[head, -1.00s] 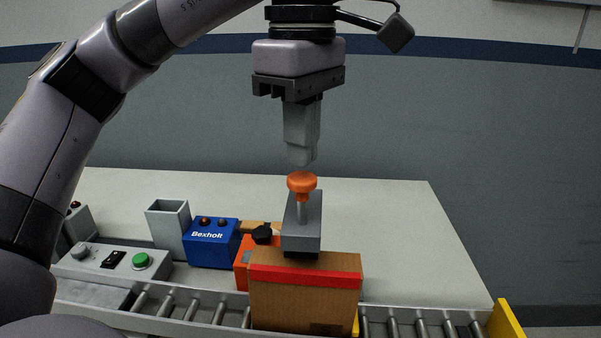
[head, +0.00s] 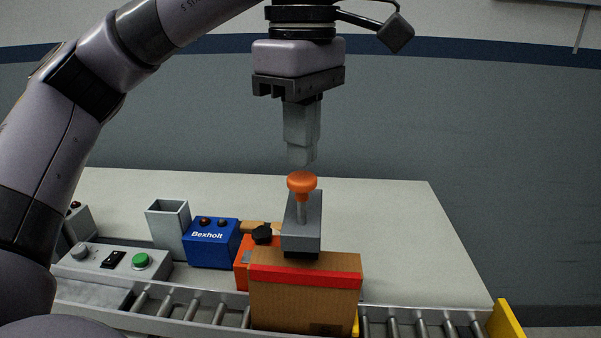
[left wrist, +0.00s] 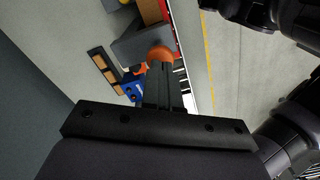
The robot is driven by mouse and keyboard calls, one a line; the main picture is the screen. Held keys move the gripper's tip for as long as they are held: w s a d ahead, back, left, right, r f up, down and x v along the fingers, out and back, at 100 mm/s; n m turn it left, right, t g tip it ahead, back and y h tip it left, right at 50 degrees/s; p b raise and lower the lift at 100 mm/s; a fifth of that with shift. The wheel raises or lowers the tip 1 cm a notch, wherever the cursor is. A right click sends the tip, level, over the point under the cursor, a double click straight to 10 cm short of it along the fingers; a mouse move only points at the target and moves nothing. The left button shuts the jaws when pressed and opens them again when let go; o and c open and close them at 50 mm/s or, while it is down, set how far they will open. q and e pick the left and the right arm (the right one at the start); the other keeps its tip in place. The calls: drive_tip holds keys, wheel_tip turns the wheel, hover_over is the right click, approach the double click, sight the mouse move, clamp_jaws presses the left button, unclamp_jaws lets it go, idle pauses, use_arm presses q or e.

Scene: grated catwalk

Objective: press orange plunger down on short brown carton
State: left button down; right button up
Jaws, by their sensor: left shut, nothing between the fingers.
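The orange plunger (head: 302,183) stands upright on a grey stamp body (head: 302,228), which is over the top of the brown carton (head: 305,295). The carton has a red band along its upper edge and sits at the roller conveyor. My left gripper (head: 301,163) is shut and empty, pointing down just above the plunger knob, with a small gap in the head view. In the left wrist view the plunger (left wrist: 160,56) shows just beyond the closed fingertips (left wrist: 160,66). My right gripper is not in view.
A blue box marked Bexholt (head: 212,243), a grey open-topped bin (head: 168,229) and a control box with a green button (head: 112,262) stand to the left. The roller conveyor (head: 190,311) runs along the front. The pale table (head: 400,225) is clear at right.

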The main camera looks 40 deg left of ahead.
sight(302, 177)
use_arm(q)
drive_tip(key=shift+f, duration=0.15)
drive_tip(key=shift+f+b, duration=1.3)
drive_tip(key=shift+f, duration=0.3)
drive_tip(key=shift+r, duration=0.1)
wheel_tip(302, 177, up, 5)
drive_tip(key=p, duration=0.5)
drive_tip(key=shift+p, duration=0.4)
drive_tip(key=shift+r+p, duration=0.3)
drive_tip(key=shift+r, duration=0.9)
wheel_tip(302, 177, up, 2)
drive_tip(key=shift+r, duration=0.1)
